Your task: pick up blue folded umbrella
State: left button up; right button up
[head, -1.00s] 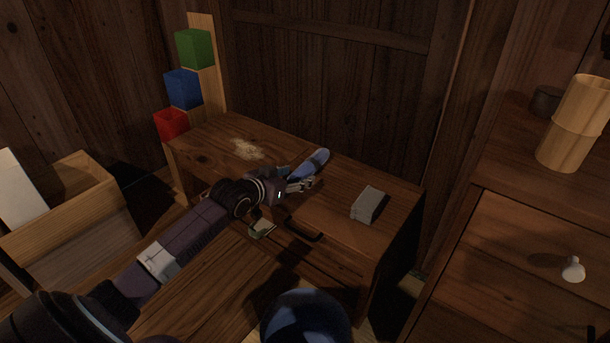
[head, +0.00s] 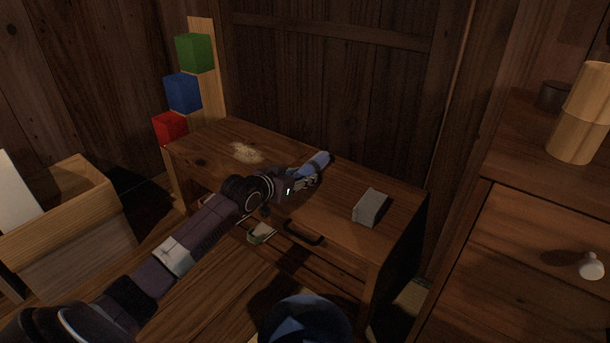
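The blue folded umbrella (head: 318,162) lies over the top of the small wooden desk (head: 205,150). Its far end shows past my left gripper, and its near part is hidden behind the fingers. My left gripper (head: 310,176) is at the umbrella, its fingers overlapping it in the picture. I cannot tell whether the fingers are closed on it or whether it touches the desk. My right gripper is not in view.
A grey block (head: 370,207) sits on the desk's right part, and a pale patch (head: 246,153) marks its left part. Red (head: 170,127), blue (head: 183,93) and green (head: 194,53) blocks stand at left. A dark blue round thing (head: 305,322) is in front.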

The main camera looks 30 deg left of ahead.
pick_arm(q)
jog(key=c, duration=0.6)
jog(key=shift+r, duration=0.15)
